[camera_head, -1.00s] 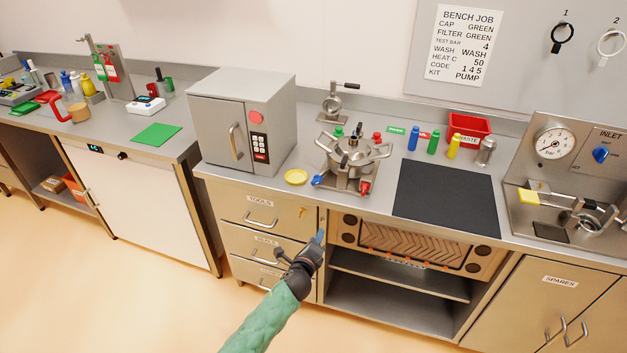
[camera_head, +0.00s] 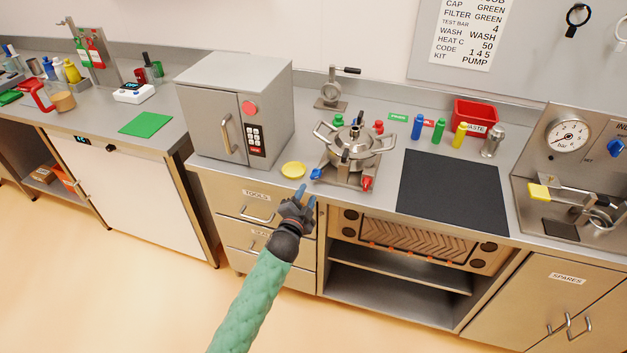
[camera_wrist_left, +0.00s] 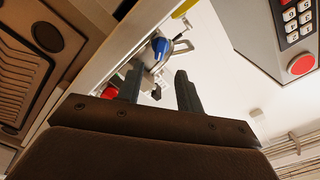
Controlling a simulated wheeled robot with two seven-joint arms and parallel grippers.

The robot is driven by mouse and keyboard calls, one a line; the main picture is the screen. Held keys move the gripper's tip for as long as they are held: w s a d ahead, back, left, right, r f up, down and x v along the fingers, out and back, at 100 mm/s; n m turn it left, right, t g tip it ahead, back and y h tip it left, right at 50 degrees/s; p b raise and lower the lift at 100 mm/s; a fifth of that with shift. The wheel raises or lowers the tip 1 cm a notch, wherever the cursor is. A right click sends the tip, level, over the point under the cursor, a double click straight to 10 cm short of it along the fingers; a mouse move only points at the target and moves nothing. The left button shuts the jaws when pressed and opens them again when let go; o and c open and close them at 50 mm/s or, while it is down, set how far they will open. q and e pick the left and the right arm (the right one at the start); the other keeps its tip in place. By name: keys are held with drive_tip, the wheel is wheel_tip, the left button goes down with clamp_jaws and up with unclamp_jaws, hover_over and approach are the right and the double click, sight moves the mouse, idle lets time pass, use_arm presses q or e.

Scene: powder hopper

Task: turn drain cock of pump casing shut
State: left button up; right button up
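The steel pump casing (camera_head: 355,150) stands on a bracket on the counter, with side handles and an open-looking round body. A blue cock handle (camera_head: 317,173) is at its front left foot and a red one (camera_head: 366,183) at its front right. I cannot tell which is the drain cock or its exact angle. My left gripper (camera_head: 304,192) is in front of the counter edge, just below and left of the blue handle, apart from it. In the left wrist view its two fingers (camera_wrist_left: 160,92) are spread and empty; the blue handle (camera_wrist_left: 160,47) shows beyond them, the red handle (camera_wrist_left: 108,92) to the left.
A yellow dish (camera_head: 293,170) lies left of the casing, beside a grey oven-like box (camera_head: 237,115). A black mat (camera_head: 453,190) lies to the right. Small bottles and a red waste bin (camera_head: 475,115) stand behind. Drawers and an open shelf are below the counter edge.

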sight(315, 178)
use_arm(q)
drive_tip(key=shift+p+x, duration=1.25)
drive_tip(key=shift+x, duration=2.45)
use_arm(e)
wheel_tip(315, 178, down, 5)
drive_tip(key=s+d, duration=0.2)
drive_tip(key=shift+s+d, duration=0.15)
drive_tip(key=shift+s, duration=0.05)
use_arm(q)
drive_tip(key=shift+c, duration=0.5)
clamp_jaws()
use_arm(e)
drive_tip(key=shift+w+d, duration=0.1)
